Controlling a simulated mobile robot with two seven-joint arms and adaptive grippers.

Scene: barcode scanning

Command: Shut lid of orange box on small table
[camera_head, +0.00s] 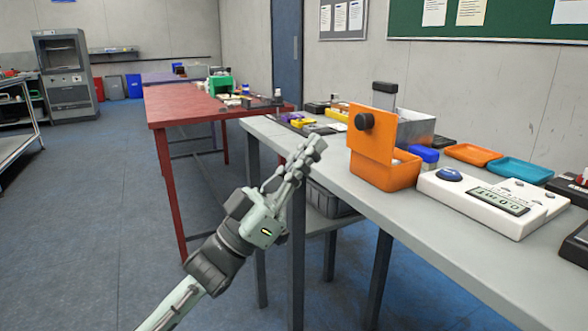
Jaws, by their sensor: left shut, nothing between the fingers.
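The orange box (384,172) stands on the grey table (386,212). Its lid (371,138) is raised upright and has a round black knob (364,121) on the face towards the left. The box's opening shows as a narrow strip to the right of the lid; most of the inside is hidden. My left gripper (318,143) is shut and empty, in the air by the table's left edge. It is to the left of the box and apart from it. My right gripper is not in view.
A white device with a blue button (490,203) stands close to the right of the box. An orange tray (473,154) and a teal tray (519,169) lie behind it. A metal bin (415,131) is behind the box. A red table (200,104) stands at the left.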

